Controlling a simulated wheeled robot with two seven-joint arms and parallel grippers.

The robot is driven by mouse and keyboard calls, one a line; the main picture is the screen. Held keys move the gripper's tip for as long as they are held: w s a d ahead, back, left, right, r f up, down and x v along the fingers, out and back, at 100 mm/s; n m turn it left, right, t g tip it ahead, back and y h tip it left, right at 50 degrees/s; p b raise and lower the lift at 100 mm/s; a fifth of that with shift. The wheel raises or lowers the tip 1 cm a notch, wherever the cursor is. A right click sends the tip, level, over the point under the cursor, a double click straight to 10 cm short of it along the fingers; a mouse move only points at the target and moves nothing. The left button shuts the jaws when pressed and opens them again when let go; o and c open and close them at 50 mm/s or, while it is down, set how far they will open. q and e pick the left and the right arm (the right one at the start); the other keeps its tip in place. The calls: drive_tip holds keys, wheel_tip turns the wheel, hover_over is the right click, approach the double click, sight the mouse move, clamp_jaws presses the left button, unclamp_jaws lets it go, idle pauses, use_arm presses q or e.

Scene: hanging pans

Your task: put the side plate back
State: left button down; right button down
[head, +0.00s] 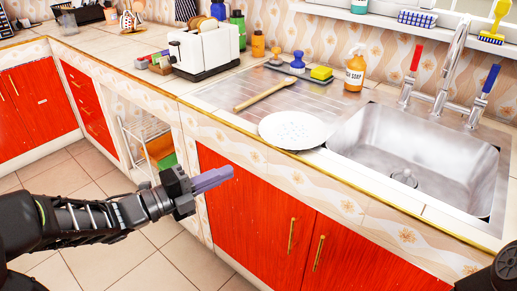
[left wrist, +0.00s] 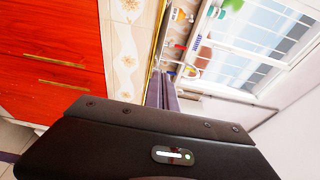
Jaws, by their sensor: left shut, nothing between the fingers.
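A white round side plate (head: 296,131) with faint speckles lies on the metal drainboard, left of the sink, close to the counter's front edge. My left gripper (head: 230,172) is in front of the red cabinet doors, below the counter edge and to the left of the plate, apart from it. Its purple-grey fingers are shut with nothing between them. The fingers also show in the left wrist view (left wrist: 163,91), pointing along the counter edge; the plate cannot be made out there. My right gripper is out of view; only a dark piece of mine shows at the lower right corner.
A soap bottle (head: 355,70), yellow sponge (head: 321,73) and toaster (head: 204,50) stand farther back. An open wire shelf (head: 150,140) is at left under the counter.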

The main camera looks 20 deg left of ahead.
use_arm(q)
drive_tip(key=shift+w, duration=0.1)
approach(272, 144)
drive_tip(key=x, duration=0.6)
drive_tip(key=shift+s+d+r, duration=0.1)
drive_tip(key=shift+s+d, duration=0.15)
drive_tip(key=shift+d, duration=0.05)
drive_tip(key=shift+w, duration=0.4)
drive_tip(key=shift+a, duration=0.1)
